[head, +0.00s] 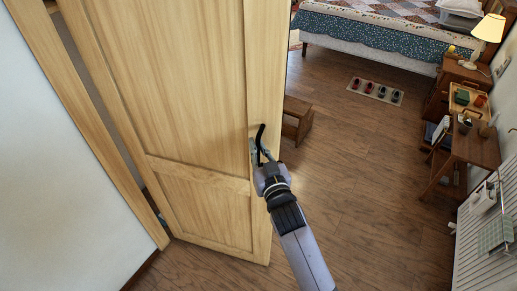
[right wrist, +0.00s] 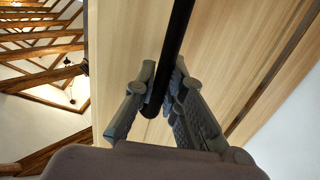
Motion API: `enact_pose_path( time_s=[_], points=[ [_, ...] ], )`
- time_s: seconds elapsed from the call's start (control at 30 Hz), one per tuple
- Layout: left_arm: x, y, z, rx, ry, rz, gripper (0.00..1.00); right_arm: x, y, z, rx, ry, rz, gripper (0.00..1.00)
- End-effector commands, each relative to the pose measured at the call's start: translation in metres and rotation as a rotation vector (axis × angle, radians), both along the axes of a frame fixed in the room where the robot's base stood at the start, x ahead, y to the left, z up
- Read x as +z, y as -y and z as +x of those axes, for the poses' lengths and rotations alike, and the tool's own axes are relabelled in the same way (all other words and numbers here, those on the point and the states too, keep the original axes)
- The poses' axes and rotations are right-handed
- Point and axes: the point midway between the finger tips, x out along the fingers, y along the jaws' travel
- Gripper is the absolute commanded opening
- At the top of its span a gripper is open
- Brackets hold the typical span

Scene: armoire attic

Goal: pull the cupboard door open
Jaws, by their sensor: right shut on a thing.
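The cupboard door (head: 195,100) is a tall light-wood panelled door on the left of the head view. It stands ajar, with a dark gap between it and the wooden frame (head: 100,130) at its left. A black bar handle (head: 261,138) sits near the door's right edge. My right gripper (head: 262,165) is at the handle, its fingers closed around it. In the right wrist view the black handle (right wrist: 178,40) runs between the two fingers, with the door's wood (right wrist: 125,50) behind. My left gripper is out of view.
Bare wood floor (head: 340,165) lies to the right of the door. A small wooden step (head: 298,115) stands just behind the door's edge. A shoe mat (head: 376,91), a bed (head: 375,35) and a wooden desk (head: 470,145) are farther off. A white radiator (head: 485,240) is at lower right.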

Motion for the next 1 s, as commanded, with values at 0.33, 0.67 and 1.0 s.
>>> enact_pose_path(
  time_s=[0.33,0.67,1.0],
  points=[
    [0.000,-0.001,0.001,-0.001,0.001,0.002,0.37,0.000,0.000,0.000,0.000,0.002,-0.001,0.31],
    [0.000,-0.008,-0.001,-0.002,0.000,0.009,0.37,-0.001,0.001,-0.002,0.000,0.000,0.000,0.31],
    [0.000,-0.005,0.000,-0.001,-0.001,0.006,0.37,-0.002,0.013,-0.057,0.000,-0.003,-0.001,0.31]
  ],
)
